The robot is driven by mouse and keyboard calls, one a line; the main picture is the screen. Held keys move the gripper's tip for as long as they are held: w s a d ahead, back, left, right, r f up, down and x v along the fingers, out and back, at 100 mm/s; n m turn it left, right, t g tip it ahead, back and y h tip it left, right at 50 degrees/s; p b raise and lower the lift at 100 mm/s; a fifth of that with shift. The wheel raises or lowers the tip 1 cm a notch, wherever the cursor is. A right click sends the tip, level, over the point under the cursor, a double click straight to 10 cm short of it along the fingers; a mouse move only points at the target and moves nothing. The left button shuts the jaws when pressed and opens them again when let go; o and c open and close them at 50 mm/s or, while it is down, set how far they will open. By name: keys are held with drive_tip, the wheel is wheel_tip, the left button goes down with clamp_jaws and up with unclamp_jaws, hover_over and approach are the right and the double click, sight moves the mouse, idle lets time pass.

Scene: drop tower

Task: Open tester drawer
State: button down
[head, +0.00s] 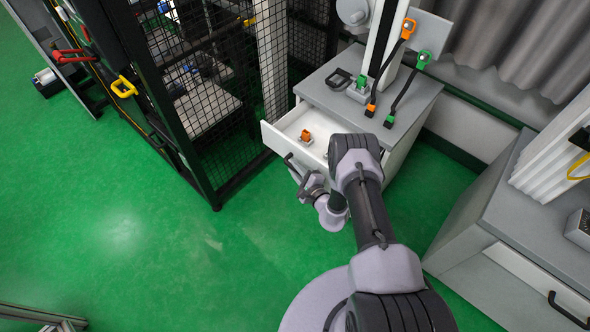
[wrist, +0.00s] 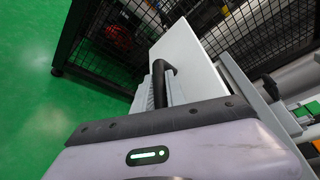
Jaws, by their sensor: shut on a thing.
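The tester drawer (head: 279,140) is white and stands pulled out from a grey-topped cabinet (head: 402,107) in the head view. An orange-topped part (head: 305,135) lies inside the drawer, and another small item in it is partly hidden by my arm. My gripper (head: 300,179) is at the drawer's front, shut on the dark bar handle (head: 291,161). In the wrist view the handle (wrist: 161,78) runs from the white drawer front (wrist: 191,62) down behind my gripper's body.
A black mesh cage (head: 205,100) stands close to the left of the drawer. Another grey cabinet (head: 520,240) stands at right. The green floor (head: 130,230) at left is clear.

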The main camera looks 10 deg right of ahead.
drive_tip(key=c, duration=1.4)
unclamp_jaws()
drive_tip(key=shift+d, duration=0.1)
drive_tip(key=shift+o, duration=0.2)
drive_tip(key=p+v, duration=0.6)
drive_tip(key=v, duration=1.1)
drive_tip(key=shift+s, duration=0.2)
drive_tip(key=shift+r, duration=0.15)
